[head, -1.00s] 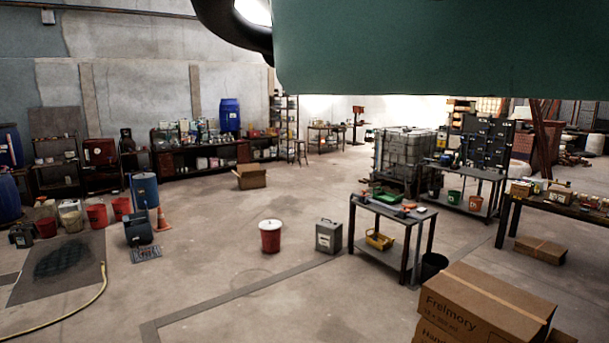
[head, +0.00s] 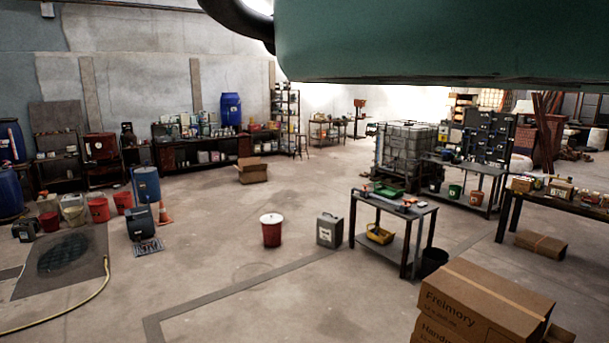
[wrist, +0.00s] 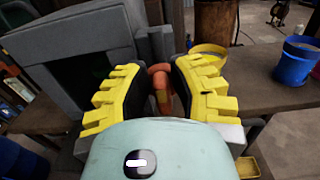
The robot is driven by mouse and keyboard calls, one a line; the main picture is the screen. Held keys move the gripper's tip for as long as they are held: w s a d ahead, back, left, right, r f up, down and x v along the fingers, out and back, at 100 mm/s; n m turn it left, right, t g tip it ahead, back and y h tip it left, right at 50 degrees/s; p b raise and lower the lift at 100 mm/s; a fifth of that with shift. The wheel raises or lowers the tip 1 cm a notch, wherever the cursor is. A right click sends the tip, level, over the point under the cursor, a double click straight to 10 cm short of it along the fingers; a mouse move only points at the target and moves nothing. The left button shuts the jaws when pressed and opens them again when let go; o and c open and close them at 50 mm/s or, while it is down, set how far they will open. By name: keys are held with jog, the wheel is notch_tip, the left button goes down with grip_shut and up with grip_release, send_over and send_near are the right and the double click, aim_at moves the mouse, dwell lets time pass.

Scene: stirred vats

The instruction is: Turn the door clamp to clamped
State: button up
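In the wrist view an orange-red handle (wrist: 160,82), which looks like the door clamp's lever, stands between the two yellow-ribbed fingers of my gripper (wrist: 160,72). The fingers are spread, one on each side of the handle, and look open. I cannot tell whether either pad touches it. Left of the handle is a grey box-like housing (wrist: 70,38) with a dark opening or panel. The handle's lower end is hidden behind my gripper's body. Neither the clamp nor my gripper can be made out in the head view.
In the wrist view a blue bucket (wrist: 295,62) and a yellow-rimmed container (wrist: 208,50) stand to the right. The head view shows open concrete floor, a red bucket (head: 271,232), a grey can (head: 329,231), a low table (head: 393,208) and stacked cartons (head: 485,300).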

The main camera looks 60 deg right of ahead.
grip_shut()
jog(key=shift+f, duration=0.1)
jog(key=n+b, duration=0.3)
jog(key=b, duration=0.1)
jog(key=shift+s+a+f+n, duration=0.15)
jog(key=shift+s+f+n, duration=0.15)
jog(key=shift+s+a+f+n+b, duration=0.1)
jog(key=shift+s+f+n+b, duration=0.15)
jog(key=shift+n+b, duration=2.25)
jog(key=shift+s+a+f+n+b, duration=0.1)
jog(key=shift+s+f+n+b, duration=0.1)
jog(key=shift+n+b, duration=2.35)
jog(key=shift+s+a+f+n+b, duration=0.15)
jog(key=shift+f+n+b, duration=0.1)
jog(key=shift+n+b, duration=2.25)
jog(key=shift+d+m+b, duration=0.15)
jog(key=shift+m+b, duration=0.1)
jog(key=shift+b, duration=0.1)
